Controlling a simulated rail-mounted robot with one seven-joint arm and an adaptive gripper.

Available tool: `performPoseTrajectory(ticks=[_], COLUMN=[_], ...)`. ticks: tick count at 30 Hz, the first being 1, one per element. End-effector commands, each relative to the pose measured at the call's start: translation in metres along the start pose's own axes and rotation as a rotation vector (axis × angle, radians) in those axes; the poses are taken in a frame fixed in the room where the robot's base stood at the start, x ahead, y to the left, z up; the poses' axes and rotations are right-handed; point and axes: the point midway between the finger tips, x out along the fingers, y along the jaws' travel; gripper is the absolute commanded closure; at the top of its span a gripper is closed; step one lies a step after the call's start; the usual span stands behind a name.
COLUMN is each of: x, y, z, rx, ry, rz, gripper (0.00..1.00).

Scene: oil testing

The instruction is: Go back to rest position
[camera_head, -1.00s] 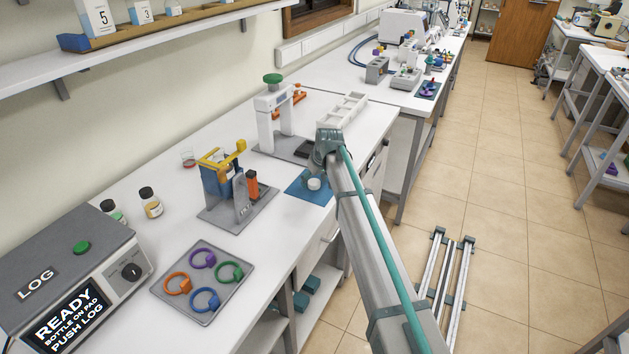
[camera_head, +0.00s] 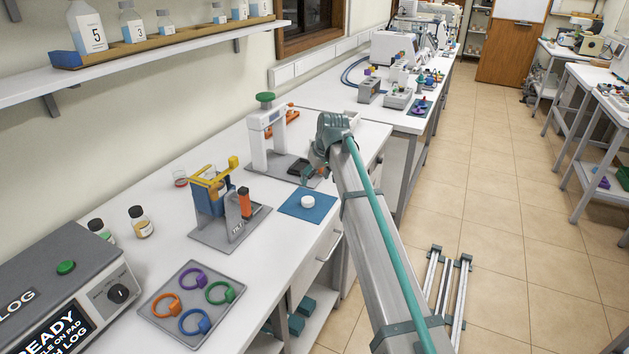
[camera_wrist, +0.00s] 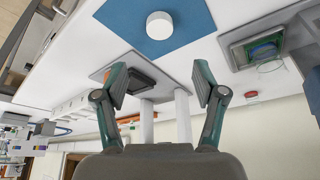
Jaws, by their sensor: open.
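My gripper (camera_wrist: 160,85) is open and empty in the wrist view, its two fingers spread apart with nothing between them. In the head view my gripper (camera_head: 309,175) is mostly hidden behind my arm, above the right edge of the bench near the grey and white press stand. A white round cap (camera_head: 308,202) lies on a blue mat (camera_head: 292,206), apart from my gripper. The cap also shows in the wrist view (camera_wrist: 159,26), on the blue mat (camera_wrist: 190,12).
The white stand with a green knob (camera_head: 259,135) and the blue and yellow fixture (camera_head: 210,195) stand on the bench. A tray (camera_head: 163,325) holds several coloured rings. Two bottles (camera_head: 141,222) (camera_head: 100,230) stand by the LOG device (camera_head: 65,268). The tiled floor at right is open.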

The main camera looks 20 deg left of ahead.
Motion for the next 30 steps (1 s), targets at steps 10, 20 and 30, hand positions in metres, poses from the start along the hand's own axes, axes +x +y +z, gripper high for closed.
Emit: performPoseTrajectory(ticks=[10, 20, 30], x=[0.001, 0.050, 0.105], y=[0.001, 0.056, 0.115], z=[0.002, 0.119, 0.340], rx=[0.002, 0.151, 0.437], ry=[-0.001, -0.068, -0.186], rz=[0.001, 0.038, 0.104], gripper=[0.30, 0.30, 0.30])
